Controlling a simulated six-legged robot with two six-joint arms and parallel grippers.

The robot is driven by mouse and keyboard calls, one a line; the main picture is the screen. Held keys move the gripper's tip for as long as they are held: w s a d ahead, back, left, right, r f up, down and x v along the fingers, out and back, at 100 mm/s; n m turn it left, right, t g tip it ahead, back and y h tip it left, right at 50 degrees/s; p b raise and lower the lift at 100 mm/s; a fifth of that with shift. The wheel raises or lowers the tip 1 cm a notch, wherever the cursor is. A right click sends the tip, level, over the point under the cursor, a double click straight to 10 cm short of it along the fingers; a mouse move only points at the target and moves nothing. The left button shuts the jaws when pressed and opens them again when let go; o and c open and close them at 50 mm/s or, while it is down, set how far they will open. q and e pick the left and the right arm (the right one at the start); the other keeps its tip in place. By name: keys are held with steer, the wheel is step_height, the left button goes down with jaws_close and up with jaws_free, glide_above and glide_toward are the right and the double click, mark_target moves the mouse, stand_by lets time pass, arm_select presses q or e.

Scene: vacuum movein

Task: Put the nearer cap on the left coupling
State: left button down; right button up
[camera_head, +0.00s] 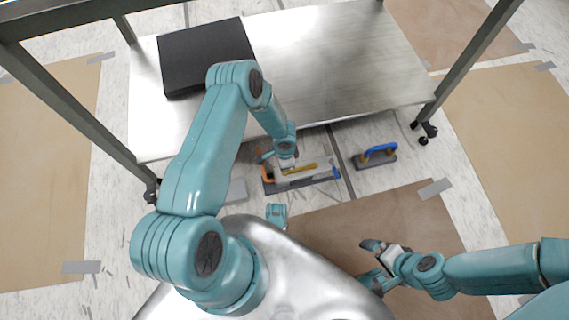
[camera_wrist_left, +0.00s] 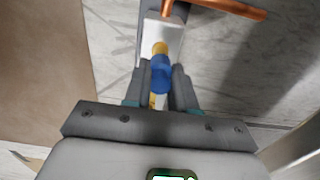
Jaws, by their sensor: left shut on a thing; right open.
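My left gripper (camera_wrist_left: 160,88) is shut on a small blue piece (camera_wrist_left: 161,73) with yellow showing above and below it; I cannot tell whether it is the cap. In the head view my left gripper (camera_head: 287,163) is low over a grey unit (camera_head: 318,175) on the floor, which has a yellow part (camera_head: 301,169) and an orange end (camera_head: 267,173). In the wrist view a copper-coloured pipe (camera_wrist_left: 232,8) runs across the top, beyond the held piece. My right gripper (camera_head: 370,262) is open and empty over brown board. I cannot make out the couplings clearly.
A steel table (camera_head: 340,65) on dark legs stands behind the unit, with a black slab (camera_head: 205,57) on it. A blue-handled tool (camera_head: 376,154) lies on the floor to the right. Brown boards (camera_head: 425,215) are taped to the pale floor.

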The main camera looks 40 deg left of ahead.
arm_select(q)
steer(key=shift+f, duration=0.1)
stand_by(0.3)
steer(key=shift+f+b, duration=0.15)
steer(key=shift+b, duration=0.2)
stand_by(0.4)
steer(key=shift+f+b, duration=0.6)
steer(key=shift+b, duration=0.1)
steer(key=shift+f+b, duration=0.45)
steer(key=shift+b, duration=0.15)
steer(key=shift+f, duration=0.1)
stand_by(0.4)
steer(key=shift+f, duration=0.1)
steer(key=shift+b, duration=0.45)
